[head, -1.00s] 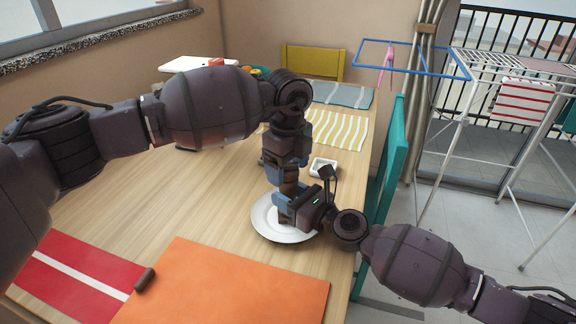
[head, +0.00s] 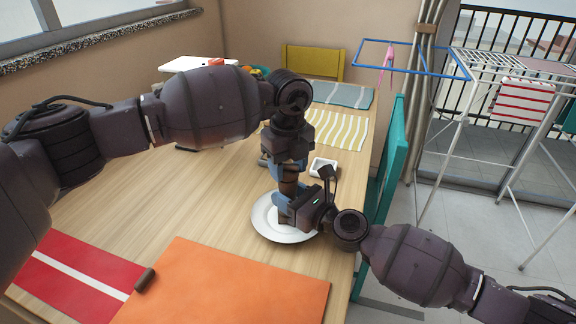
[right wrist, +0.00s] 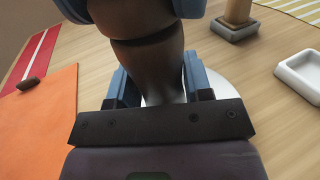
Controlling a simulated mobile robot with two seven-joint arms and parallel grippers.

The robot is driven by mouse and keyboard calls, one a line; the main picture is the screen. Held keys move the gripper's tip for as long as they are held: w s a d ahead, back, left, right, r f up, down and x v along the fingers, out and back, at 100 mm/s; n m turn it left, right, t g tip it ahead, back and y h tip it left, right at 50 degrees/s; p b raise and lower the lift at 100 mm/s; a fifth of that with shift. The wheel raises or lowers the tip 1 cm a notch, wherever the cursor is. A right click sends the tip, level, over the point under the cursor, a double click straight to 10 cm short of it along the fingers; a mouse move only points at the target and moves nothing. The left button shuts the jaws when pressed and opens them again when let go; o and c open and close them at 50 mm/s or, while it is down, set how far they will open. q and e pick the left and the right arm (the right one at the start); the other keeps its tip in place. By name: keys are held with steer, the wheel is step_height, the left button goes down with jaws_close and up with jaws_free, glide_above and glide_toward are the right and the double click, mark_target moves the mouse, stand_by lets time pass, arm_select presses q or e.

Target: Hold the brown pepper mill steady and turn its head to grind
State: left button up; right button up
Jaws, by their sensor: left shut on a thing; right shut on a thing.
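The brown pepper mill (head: 289,186) stands upright over a white plate (head: 266,228), largely covered by my grippers. My left gripper (head: 289,172) comes down from above and is shut on its head. My right gripper (head: 282,208) reaches in from the right and is shut on its lower body. In the right wrist view the mill's dark brown waist and body (right wrist: 150,70) show between the blue fingers of my right gripper (right wrist: 160,88). Blue fingers of my left gripper show at the top edge there. The mill's foot is hidden, so I cannot tell whether it touches the plate.
A small white square dish (head: 323,167) and a wooden post on a dark base (right wrist: 236,25) stand close by. An orange mat (head: 230,285), a red mat (head: 75,285) and a small brown cylinder (head: 145,279) lie in front. A teal panel (head: 392,165) edges the table's right.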

mark_target(288, 163)
arm_select(q)
steer(key=m, duration=0.5)
steer(key=shift+m, duration=0.3)
steer(key=m, duration=0.5)
steer(key=shift+m, duration=0.3)
steer(key=o, duration=0.9)
steer(key=shift+r, duration=0.1)
step_height(288, 163, up, 12)
steer(key=shift+f, duration=0.1)
